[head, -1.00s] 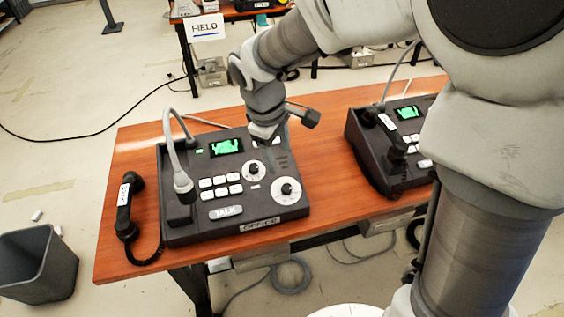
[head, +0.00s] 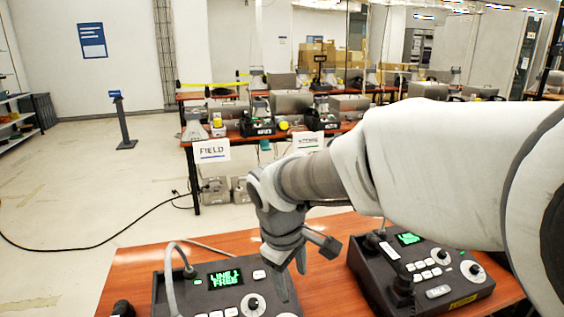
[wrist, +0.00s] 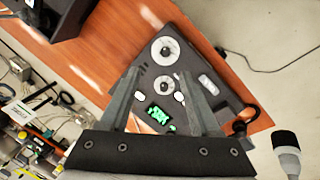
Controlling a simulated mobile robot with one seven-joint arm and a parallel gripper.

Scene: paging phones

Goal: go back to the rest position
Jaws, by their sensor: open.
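My gripper (head: 290,278) hangs fingers-down over the right part of the left desk console (head: 173,300) in the head view. In the wrist view its two fingers (wrist: 160,73) are spread apart with nothing held between them. The console's green screen (head: 224,279) reads LINE 1 FREE. The wrist view shows the console's face (wrist: 149,77) beyond the fingers, with two round dials and a green screen. A gap shows between gripper and console, but its size is hard to judge. My arm reaches in from the right.
A second console (head: 455,297) with a dark handset (head: 400,287) stands right on the orange wooden table (head: 135,265). Behind, a table with FIELD sign (head: 212,151) carries more equipment. Floor at left is open, with a cable.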

